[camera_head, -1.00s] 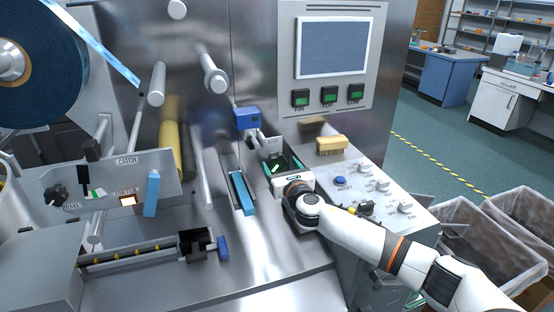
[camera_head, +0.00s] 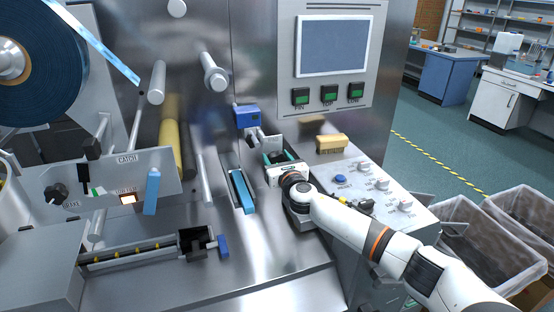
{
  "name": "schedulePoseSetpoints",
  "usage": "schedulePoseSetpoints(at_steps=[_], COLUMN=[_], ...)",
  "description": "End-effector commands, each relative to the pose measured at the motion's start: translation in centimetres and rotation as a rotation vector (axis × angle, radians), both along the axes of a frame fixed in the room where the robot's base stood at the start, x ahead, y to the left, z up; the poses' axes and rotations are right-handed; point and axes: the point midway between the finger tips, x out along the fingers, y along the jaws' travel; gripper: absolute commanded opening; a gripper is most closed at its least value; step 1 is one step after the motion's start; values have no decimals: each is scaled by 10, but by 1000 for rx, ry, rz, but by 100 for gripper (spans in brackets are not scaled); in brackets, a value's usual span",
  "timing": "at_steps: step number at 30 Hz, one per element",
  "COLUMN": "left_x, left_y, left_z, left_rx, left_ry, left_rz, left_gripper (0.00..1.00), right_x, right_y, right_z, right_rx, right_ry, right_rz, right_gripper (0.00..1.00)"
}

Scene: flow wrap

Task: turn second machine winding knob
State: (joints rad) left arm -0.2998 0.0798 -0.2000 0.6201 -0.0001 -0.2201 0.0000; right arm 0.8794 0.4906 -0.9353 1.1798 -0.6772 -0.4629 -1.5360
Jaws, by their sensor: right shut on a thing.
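My right gripper (camera_head: 279,159) reaches in from the lower right to the steel machine face, left of the button panel. Its fingers are shut on a dark knob (camera_head: 275,157), the winding knob as far as I can tell. The knob is small in the head view and mostly hidden by the fingers and the white gripper body. My left gripper is not in view.
A blue block (camera_head: 247,117) on a bracket sits just above the gripper. A yellow block (camera_head: 331,144) and a panel with a blue button (camera_head: 340,179) and several knobs lie to the right. A blue bar (camera_head: 242,191) stands left. Bins (camera_head: 490,235) stand at right.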

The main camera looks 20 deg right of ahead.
Motion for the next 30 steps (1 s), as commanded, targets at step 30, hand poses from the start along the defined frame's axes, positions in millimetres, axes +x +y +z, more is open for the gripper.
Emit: schedulePoseSetpoints(at_steps=[30], left_x=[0], left_y=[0], left_z=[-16], left_rx=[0], left_ry=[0], left_rz=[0], left_gripper=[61], right_x=[0], right_y=[-4], right_z=[-4], right_rx=[643], right_ry=[24], right_rz=[-1], right_gripper=[30])
